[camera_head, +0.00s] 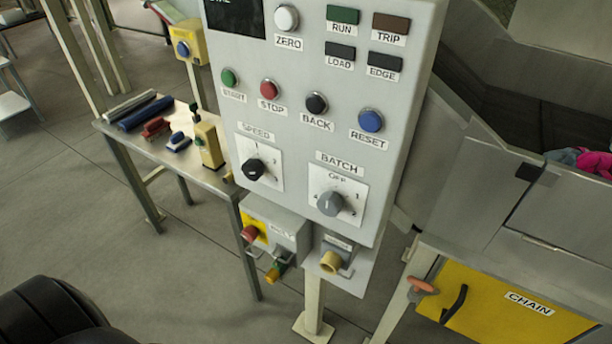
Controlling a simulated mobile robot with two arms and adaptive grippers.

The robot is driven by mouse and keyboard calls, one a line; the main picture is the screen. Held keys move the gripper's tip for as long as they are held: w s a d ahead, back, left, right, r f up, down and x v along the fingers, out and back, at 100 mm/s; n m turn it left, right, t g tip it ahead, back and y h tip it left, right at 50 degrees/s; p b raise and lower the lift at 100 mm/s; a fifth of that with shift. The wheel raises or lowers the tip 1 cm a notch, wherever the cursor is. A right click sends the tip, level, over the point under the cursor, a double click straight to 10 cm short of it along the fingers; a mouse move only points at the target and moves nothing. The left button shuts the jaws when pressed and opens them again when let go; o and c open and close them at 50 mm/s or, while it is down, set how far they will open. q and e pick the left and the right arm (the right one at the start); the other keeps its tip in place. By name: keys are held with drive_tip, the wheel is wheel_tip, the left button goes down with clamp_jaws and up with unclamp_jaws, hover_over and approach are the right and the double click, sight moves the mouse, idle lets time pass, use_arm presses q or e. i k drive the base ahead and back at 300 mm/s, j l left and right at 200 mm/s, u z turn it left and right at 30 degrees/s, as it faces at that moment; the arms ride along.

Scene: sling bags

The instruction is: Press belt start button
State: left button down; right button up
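The green START button (228,77) is on the left of a grey control panel (300,125), above the label START. To its right in the same row are a red STOP button (269,89), a black BACK button (317,103) and a blue RESET button (370,120). Nothing covers the START button, and nothing touches it. Neither of my grippers can be made out in this view.
A metal side table (215,176) with several tools stands left of the panel. A yellow CHAIN cover (505,305) and grey machine walls are at right. Below the panel hang small switch boxes (275,228). Open floor lies at lower left.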

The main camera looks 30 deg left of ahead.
sight(228, 78)
drive_tip(key=u, duration=1.25)
drive_tip(key=k+l+u, duration=0.1)
drive_tip(key=u, duration=0.35)
drive_tip(key=k, duration=0.1)
